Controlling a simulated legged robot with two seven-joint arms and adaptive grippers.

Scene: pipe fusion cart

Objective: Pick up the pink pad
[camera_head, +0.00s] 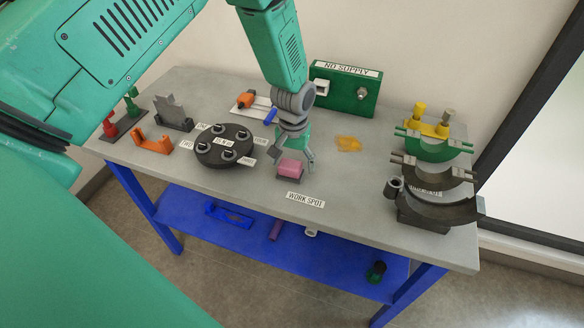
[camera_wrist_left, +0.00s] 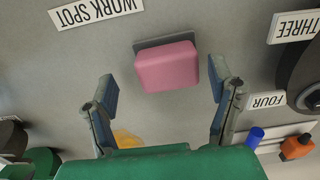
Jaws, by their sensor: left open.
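The pink pad (camera_head: 290,168) is a small rounded block on a dark grey base (camera_head: 286,178) on the grey table. In the left wrist view the pink pad (camera_wrist_left: 167,67) lies ahead of the fingertips, with the dark base (camera_wrist_left: 163,40) along its far edge. My left gripper (camera_head: 296,164) is open, pointing down close over the pad. In the left wrist view its two fingers (camera_wrist_left: 165,95) stand apart, the right one nearer the pad, and nothing is held between them. My right gripper is not in view.
A black round holder (camera_head: 224,146) with several sockets stands left of the pad. A "WORK SPOT" label (camera_head: 305,200) lies in front. A yellow item (camera_head: 348,144) and a green "NO SUPPLY" box (camera_head: 345,90) are behind, right. Curved clamps (camera_head: 432,175) stand at the right end.

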